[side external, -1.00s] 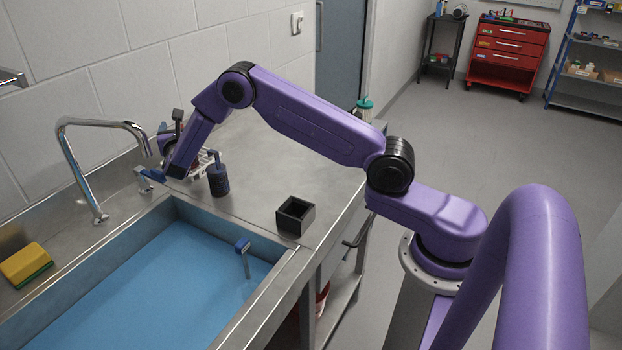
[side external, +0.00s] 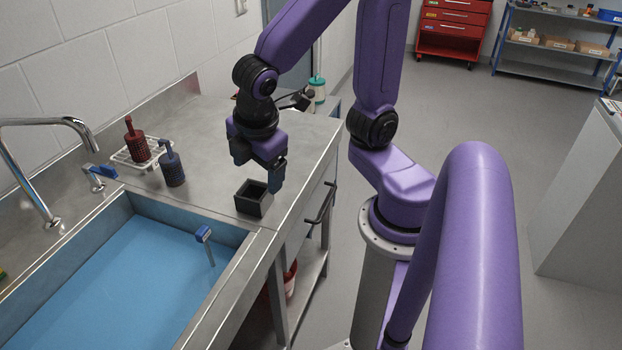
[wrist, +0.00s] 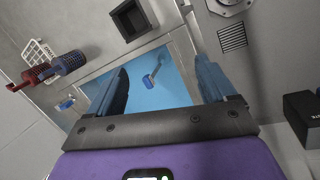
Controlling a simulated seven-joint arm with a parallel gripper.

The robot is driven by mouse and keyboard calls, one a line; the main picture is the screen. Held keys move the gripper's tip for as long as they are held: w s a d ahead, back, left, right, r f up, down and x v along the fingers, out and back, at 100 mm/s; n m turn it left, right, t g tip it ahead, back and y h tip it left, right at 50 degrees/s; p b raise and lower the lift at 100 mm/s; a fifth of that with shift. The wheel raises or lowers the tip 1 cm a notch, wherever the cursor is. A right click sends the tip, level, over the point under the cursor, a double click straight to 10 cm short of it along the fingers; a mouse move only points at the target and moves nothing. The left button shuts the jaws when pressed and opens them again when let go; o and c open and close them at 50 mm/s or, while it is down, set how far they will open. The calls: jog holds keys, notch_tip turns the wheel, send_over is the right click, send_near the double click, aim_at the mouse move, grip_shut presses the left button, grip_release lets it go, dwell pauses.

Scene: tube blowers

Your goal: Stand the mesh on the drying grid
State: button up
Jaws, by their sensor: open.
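A dark red mesh cylinder with a handle on top (side external: 136,146) stands upright on the white drying grid (side external: 122,158) at the back left of the counter. A dark blue mesh cylinder (side external: 173,170) stands upright on the steel beside the grid's right edge. Both cylinders and the grid show at the left of the wrist view: red (wrist: 36,74), blue (wrist: 68,64), grid (wrist: 38,50). My gripper (side external: 260,172) is open and empty above and behind the black box, far right of the cylinders. Its spread fingers (wrist: 160,70) show in the wrist view.
An open black square box (side external: 251,200) stands near the counter's right edge. A sink with blue water (side external: 120,275) lies in front, with a blue-headed tool (side external: 204,236) at its right end. A curved tap (side external: 50,170) rises at left. The middle of the counter is clear.

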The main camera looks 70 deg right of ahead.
jog(key=s+m+g+y, duration=0.1)
jog(key=s+g+y, duration=0.1)
jog(key=s, duration=0.8)
jog(key=shift+s+m+y, duration=0.15)
jog(key=shift+m+y, duration=0.25)
